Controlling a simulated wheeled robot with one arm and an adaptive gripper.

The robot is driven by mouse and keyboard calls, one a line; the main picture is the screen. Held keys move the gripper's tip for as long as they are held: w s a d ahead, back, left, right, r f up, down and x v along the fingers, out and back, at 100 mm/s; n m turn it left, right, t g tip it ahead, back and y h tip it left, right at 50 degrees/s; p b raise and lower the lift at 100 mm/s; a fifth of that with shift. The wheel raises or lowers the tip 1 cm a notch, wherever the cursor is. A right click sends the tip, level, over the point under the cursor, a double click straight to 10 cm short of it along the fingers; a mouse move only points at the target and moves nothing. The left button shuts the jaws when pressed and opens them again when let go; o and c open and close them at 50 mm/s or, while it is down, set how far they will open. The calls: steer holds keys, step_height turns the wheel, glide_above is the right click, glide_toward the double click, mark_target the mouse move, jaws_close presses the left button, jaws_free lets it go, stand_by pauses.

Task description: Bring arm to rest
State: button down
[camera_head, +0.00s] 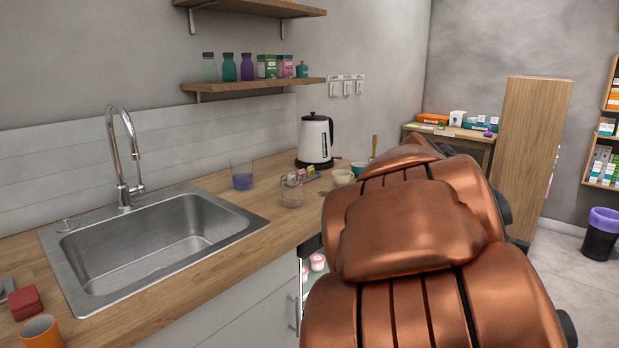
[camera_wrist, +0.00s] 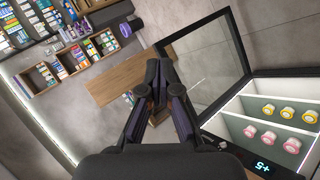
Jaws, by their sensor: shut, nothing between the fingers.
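My gripper (camera_wrist: 158,75) is in the middle of the wrist view, its fingers closed together with nothing between them. In the head view my copper-coloured arm fills the right foreground and hides part of the counter; the gripper itself does not show there. In the wrist view the gripper points into open room, with the grey floor and a wooden panel (camera_wrist: 125,78) behind it. I cannot tell how far it is from these.
An open glass door (camera_wrist: 212,60) and a lit cabinet (camera_wrist: 245,105) with several jars are right of the gripper in the wrist view. In the head view, the counter (camera_head: 215,182) carries a sink (camera_head: 150,245), a kettle (camera_head: 315,140) and cups. A bin (camera_head: 600,235) stands far right.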

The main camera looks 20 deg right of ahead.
steer(key=s+a+f+n+y+p, duration=0.1)
steer(key=s+a+y+p, duration=0.2)
steer(key=a, duration=0.8)
steer(key=s+a+f+g+y+p, duration=0.1)
steer(key=s+a+y+p, duration=0.3)
steer(key=a, duration=0.8)
steer(key=s+a+f+n+y+p, duration=0.1)
steer(key=s+a+f+y+p, duration=0.2)
steer(key=a, duration=0.9)
steer(key=s+p, duration=0.1)
steer(key=p, duration=0.2)
steer(key=shift+s+n+y, duration=0.3)
steer(key=shift+s+y, duration=0.1)
steer(key=shift+d, duration=0.2)
